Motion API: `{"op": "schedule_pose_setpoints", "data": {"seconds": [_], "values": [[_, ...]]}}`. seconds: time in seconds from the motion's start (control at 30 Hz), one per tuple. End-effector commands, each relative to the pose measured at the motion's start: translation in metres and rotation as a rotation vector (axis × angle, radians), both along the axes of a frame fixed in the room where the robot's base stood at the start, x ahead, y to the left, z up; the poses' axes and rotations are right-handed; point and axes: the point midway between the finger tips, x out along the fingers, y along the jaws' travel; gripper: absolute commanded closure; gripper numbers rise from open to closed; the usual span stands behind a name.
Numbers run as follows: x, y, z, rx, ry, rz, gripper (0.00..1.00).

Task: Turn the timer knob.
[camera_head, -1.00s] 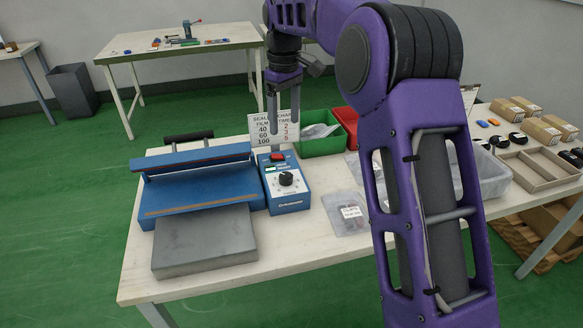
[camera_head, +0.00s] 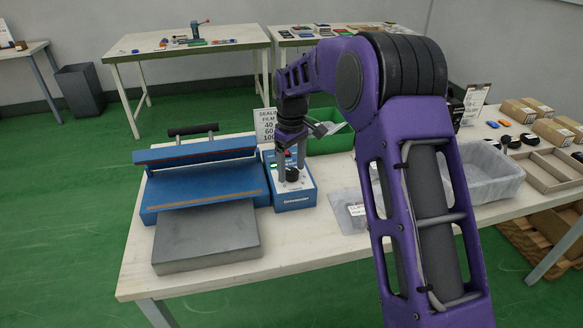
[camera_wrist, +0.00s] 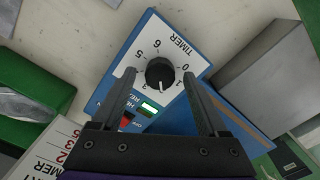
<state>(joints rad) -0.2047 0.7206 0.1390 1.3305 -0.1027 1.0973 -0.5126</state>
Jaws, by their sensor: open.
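The timer knob (camera_wrist: 160,72) is a round black knob on a white dial marked with numbers, on the blue control box (camera_head: 294,197). My gripper (camera_head: 291,176) is over the box, pointing down. In the wrist view my gripper (camera_wrist: 160,84) is open, with one finger on each side of the knob. I cannot tell whether the fingers touch it. A red switch (camera_wrist: 128,117) and a lit green display (camera_wrist: 149,109) are beside the dial.
The blue sealer (camera_head: 200,175) with a grey plate (camera_head: 207,238) stands left of the box. A sign (camera_head: 265,126) stands behind it. A green bin (camera_head: 330,144) and a clear tub (camera_head: 480,170) are to the right. The front table strip is clear.

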Motion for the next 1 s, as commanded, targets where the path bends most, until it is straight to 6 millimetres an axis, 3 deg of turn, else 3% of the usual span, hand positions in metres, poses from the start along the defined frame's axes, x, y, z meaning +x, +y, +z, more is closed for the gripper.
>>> {"op": "schedule_pose_setpoints", "data": {"seconds": [0.2, 0.23, 0.63, 1.0], "values": [[0.0, 0.0, -0.0002, 0.0, 0.0, 0.0, 0.23], [-0.0001, 0.0001, -0.0002, 0.0, 0.0, 0.0, 0.27], [-0.0001, 0.0001, 0.0002, 0.0, 0.0, 0.0, 0.99], [-0.0001, 0.0001, 0.0017, -0.001, 0.001, -0.045, 1.0]]}}
